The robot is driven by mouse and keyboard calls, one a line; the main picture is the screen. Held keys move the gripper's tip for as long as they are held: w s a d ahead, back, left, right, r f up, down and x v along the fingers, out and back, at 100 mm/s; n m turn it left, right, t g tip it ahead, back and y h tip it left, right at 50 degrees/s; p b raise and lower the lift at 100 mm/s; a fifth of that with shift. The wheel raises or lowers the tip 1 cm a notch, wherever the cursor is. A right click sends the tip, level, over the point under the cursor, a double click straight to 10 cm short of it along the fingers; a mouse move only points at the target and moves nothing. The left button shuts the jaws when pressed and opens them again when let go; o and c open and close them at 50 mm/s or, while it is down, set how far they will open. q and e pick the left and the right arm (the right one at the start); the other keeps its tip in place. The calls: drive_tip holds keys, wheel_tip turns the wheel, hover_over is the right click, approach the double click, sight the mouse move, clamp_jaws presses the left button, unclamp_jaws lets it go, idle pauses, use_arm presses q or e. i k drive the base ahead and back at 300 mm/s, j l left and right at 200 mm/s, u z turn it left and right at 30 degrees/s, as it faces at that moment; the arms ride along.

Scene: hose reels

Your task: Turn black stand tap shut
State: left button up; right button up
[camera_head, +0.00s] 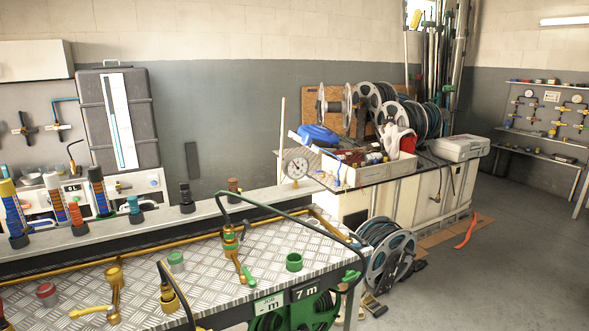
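Neither of my grippers is in view. A brass tap with green bands and a green lever end (232,250) stands on the tread-plate bench, under a dark green hose. A brass tap with a side lever (113,294) stands at the front left of the bench. A third brass fitting (169,297) stands at the front edge, partly behind a thin black hose. A small black post (186,197) stands on the rail behind the bench. I cannot tell which of these is the black stand tap, nor whether any valve is open or shut.
The tread-plate bench (205,262) holds a green ring (294,262), a green cap (176,260) and a red cap (46,292). Coloured posts line its rear rail. A hose reel (388,252) stands on the floor beside a cluttered side table (375,182). The floor at right is mostly clear.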

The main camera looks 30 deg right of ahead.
sight(363, 243)
drive_tip(key=z, duration=1.35)
